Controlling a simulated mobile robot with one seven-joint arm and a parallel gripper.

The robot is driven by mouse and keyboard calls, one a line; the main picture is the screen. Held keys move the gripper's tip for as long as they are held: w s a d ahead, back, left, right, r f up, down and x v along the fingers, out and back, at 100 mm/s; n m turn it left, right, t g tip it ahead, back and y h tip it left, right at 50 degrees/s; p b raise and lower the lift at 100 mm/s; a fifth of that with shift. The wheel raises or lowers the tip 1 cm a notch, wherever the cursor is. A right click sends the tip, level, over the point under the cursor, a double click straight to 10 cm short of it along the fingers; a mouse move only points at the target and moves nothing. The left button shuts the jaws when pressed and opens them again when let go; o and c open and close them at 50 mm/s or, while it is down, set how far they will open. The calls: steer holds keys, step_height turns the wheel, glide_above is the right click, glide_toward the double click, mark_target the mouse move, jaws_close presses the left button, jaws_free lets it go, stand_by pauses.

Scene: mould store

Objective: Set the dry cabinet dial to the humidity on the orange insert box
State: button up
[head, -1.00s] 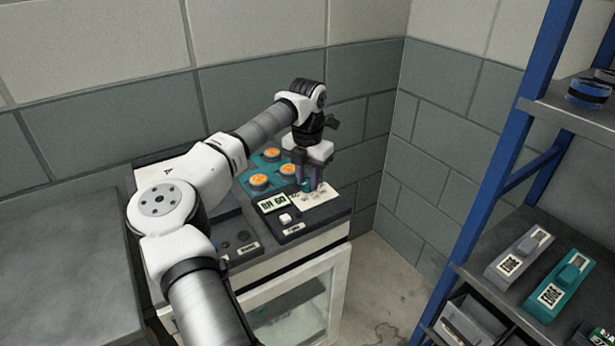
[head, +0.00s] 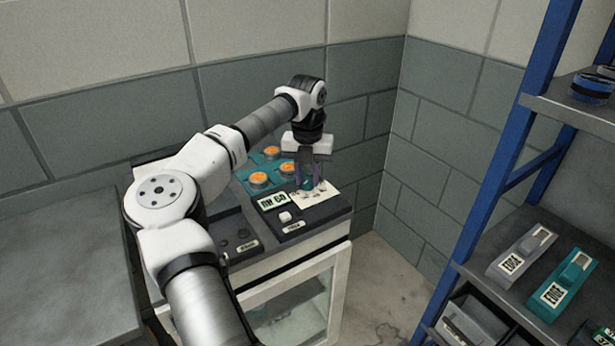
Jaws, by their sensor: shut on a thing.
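The dry cabinet (head: 338,262) stands in the wall corner with a glass front door and a dark control panel on top. A display (head: 272,201) on the panel seems to read RH 60, but the text is blurred. My gripper (head: 311,187) points down at the white dial plate (head: 326,197) and is shut on the dial (head: 307,184), a small teal knob mostly hidden between the fingers. I see no box that I can name as the orange insert box.
Several orange round pieces (head: 258,179) sit on a teal tray behind the display. A white button (head: 285,217) is in front of it. At right, a blue-framed rack holds a grey box (head: 519,254) and a teal box (head: 563,285). A grey worktop (head: 60,255) is at left.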

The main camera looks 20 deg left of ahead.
mark_target(308, 180)
steer(key=shift+n, duration=1.3)
steer(key=shift+b, duration=0.3)
steer(key=o, duration=1)
steer(key=shift+r, duration=0.1)
step_height(308, 180, up, 14)
steer(key=shift+f+b, duration=0.15)
steer(key=shift+b, duration=0.45)
